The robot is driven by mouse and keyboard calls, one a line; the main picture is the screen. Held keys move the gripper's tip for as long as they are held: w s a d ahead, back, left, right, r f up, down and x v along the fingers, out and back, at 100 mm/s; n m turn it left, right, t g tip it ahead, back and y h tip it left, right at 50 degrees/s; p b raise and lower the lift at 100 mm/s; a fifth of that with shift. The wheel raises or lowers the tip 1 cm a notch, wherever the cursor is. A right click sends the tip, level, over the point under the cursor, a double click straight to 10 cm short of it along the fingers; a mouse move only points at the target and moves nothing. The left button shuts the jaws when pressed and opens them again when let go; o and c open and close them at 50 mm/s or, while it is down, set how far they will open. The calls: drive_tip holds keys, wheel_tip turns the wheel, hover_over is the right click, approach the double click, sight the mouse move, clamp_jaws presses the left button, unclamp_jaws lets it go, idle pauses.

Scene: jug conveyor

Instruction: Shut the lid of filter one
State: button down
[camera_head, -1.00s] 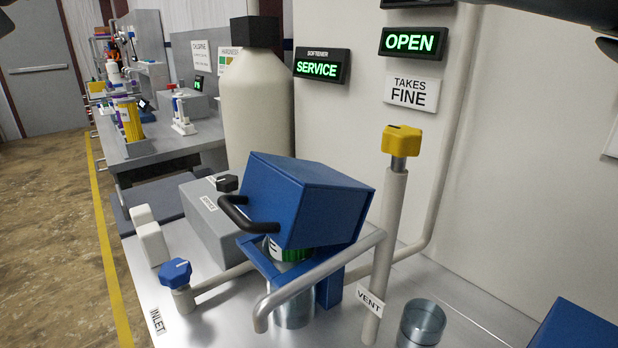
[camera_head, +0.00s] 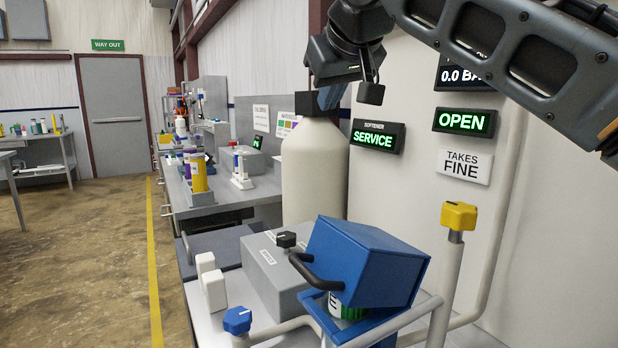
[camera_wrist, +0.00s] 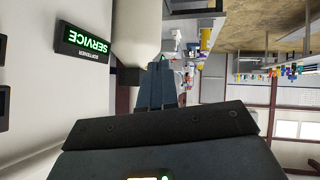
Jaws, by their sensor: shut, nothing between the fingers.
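A filter housing with a blue box-shaped lid (camera_head: 365,262) stands on the bench at lower centre in the head view. The lid is tilted up, with a black curved handle (camera_head: 312,272) on its left side. Beneath it a blue frame and part of a green-and-white cartridge (camera_head: 345,308) show. A lit sign (camera_head: 465,121) on the wall reads OPEN. My gripper (camera_head: 330,97) is up by the softener tank's black top, well above the lid and apart from it. Its blue fingers are together and empty in the wrist view (camera_wrist: 161,80). The lid is outside the wrist view.
The cream softener tank (camera_head: 314,170) stands behind the lid. A yellow-capped vent pipe (camera_head: 459,216) rises to its right, and a blue inlet knob (camera_head: 237,320) sits at front left. A grey box (camera_head: 272,262) is left of the lid. Open floor lies at left.

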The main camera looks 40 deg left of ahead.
drive_tip(key=s+d+f+n+g+h, duration=0.1)
drive_tip(key=s+d+f+g+h, duration=0.3)
drive_tip(key=s+d+f+g, duration=0.45)
drive_tip(key=p, duration=0.2)
approach(315, 244)
drive_tip(key=s+f, duration=0.4)
drive_tip(key=s, duration=0.1)
drive_tip(key=shift+s+f+t, duration=0.45)
drive_tip(key=shift+s+f, duration=0.2)
drive_tip(key=shift+f, duration=0.2)
drive_tip(key=shift+s, duration=0.1)
